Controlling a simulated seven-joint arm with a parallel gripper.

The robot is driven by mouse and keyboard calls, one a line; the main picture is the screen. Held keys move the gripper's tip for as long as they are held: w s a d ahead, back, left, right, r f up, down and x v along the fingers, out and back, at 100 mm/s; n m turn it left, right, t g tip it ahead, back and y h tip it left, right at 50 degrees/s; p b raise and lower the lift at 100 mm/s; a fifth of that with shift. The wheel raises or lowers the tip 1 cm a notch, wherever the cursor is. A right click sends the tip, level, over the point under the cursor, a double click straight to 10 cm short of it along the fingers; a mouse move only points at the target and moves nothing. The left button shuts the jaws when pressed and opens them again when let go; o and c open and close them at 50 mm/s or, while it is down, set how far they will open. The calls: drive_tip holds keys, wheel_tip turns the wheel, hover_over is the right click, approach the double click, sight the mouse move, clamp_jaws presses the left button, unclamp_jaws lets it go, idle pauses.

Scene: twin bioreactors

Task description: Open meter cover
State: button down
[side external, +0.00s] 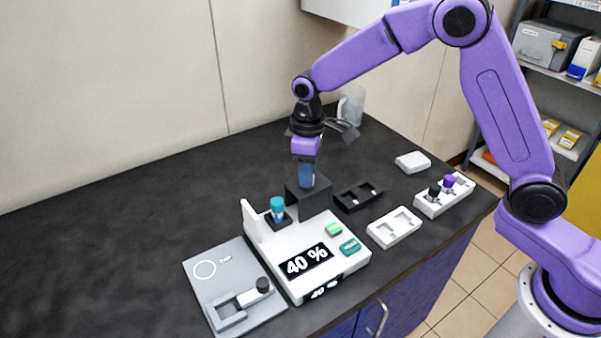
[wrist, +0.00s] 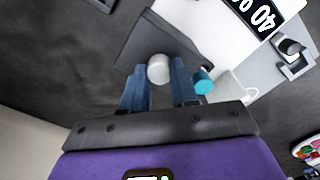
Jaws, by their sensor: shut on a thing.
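My gripper (side external: 306,178) points down over a dark box (side external: 316,202) at the back of a white meter unit (side external: 262,250) reading 40 %. In the wrist view, the blue fingers of my gripper (wrist: 159,78) are on either side of a pale round knob (wrist: 159,68) on the dark box (wrist: 139,45). The gripper is shut on this knob; the fingers hide it in the side view. A teal-capped vial (side external: 277,208) stands in a dark holder on the unit, and its cap shows beside the right finger in the wrist view (wrist: 203,80). No part is labelled as a cover.
A grey panel (side external: 210,286) with a black-knobbed part lies left of the unit. Black (side external: 357,196) and white (side external: 394,228) frames and a white block with knobs (side external: 443,196) lie to the right. A jug (side external: 351,105) stands behind. The dark bench at left is clear.

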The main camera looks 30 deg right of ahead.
drive_tip(key=c, duration=0.9)
unclamp_jaws()
drive_tip(key=shift+o, duration=0.2)
drive_tip(key=shift+r, duration=0.1)
wheel_tip(320, 180, up, 17)
drive_tip(key=shift+r, duration=0.15)
drive_tip(key=s+d+f+n, duration=0.1)
drive_tip(key=s+d+f, duration=0.2)
drive_tip(key=s, duration=0.8)
drive_tip(key=s+d+f+n, duration=0.1)
drive_tip(key=s+d+f, duration=0.3)
drive_tip(key=s, duration=0.7)
drive_tip(key=s+d+f+n, duration=0.1)
drive_tip(key=s+d+f, duration=0.2)
drive_tip(key=s+d, duration=0.3)
drive_tip(key=s, duration=0.5)
drive_tip(key=shift+d+f+n, duration=0.15)
drive_tip(key=shift+f+n, duration=0.05)
drive_tip(key=shift+n, duration=0.1)
